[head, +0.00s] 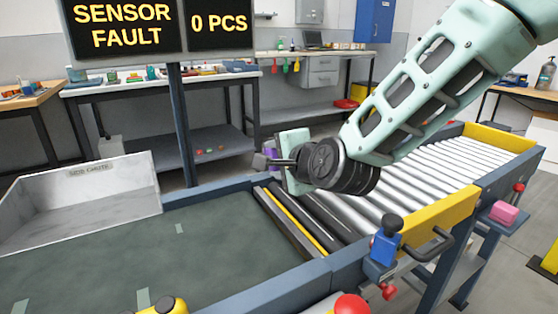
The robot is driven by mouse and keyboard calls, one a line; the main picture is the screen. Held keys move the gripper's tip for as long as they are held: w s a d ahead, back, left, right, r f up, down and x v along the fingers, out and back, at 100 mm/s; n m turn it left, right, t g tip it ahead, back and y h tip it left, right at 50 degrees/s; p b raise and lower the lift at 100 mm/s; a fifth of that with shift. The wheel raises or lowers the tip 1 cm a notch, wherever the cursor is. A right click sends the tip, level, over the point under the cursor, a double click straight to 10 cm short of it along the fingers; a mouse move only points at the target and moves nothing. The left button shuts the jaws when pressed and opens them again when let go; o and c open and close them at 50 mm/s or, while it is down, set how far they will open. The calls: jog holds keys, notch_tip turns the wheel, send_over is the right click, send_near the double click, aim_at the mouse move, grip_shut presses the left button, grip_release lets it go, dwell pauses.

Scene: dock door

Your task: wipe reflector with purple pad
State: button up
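My gripper (268,161) is low over the far side of the conveyor, at the end where the rollers meet the dark green belt. Its dark finger points left, and a pale green part of the hand stands beside it. A small purple patch (270,155), which looks like the purple pad, shows right at the finger and is mostly covered. I cannot tell whether the fingers are closed on it. I cannot make out the reflector; the hand and wrist cover part of the far rail. A blue sensor-like unit (385,248) with a black knob is on the near rail.
The roller conveyor (440,165) has yellow side guards. A pink block (504,213) sits on a side ledge. A sign (160,27) reading "SENSOR FAULT" and "0 PCS" stands on a post (181,125) behind. A grey tray (80,205) is at left. The belt (190,255) is bare.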

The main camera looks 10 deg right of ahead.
jog(key=shift+b+x, duration=0.35)
jog(key=shift+x, duration=0.65)
dwell(0.6)
jog(key=shift+w+d, duration=0.45)
jog(key=shift+d, duration=0.6)
jog(key=shift+w+d, duration=0.45)
jog(key=shift+d, duration=0.65)
jog(key=shift+w+d, duration=0.45)
jog(key=shift+d, duration=0.6)
jog(key=shift+s+a+b, duration=0.2)
jog(key=shift+s+a, duration=0.25)
jog(key=shift+a, duration=0.6)
jog(key=shift+s+a+b, duration=0.15)
jog(key=shift+s+a, duration=0.3)
jog(key=shift+a, duration=0.6)
jog(key=shift+s+a+b, duration=0.2)
jog(key=shift+s+a, duration=0.25)
jog(key=shift+a, duration=0.65)
jog(key=shift+w+r, duration=0.2)
jog(key=shift+r, duration=0.2)
jog(key=shift+w+d, duration=0.4)
jog(key=shift+d, duration=0.65)
jog(key=shift+w+d, duration=0.4)
jog(key=shift+d, duration=0.65)
jog(key=shift+w+d, duration=0.45)
jog(key=shift+d, duration=0.55)
jog(key=shift+w+f, duration=0.1)
jog(key=shift+a, duration=0.1)
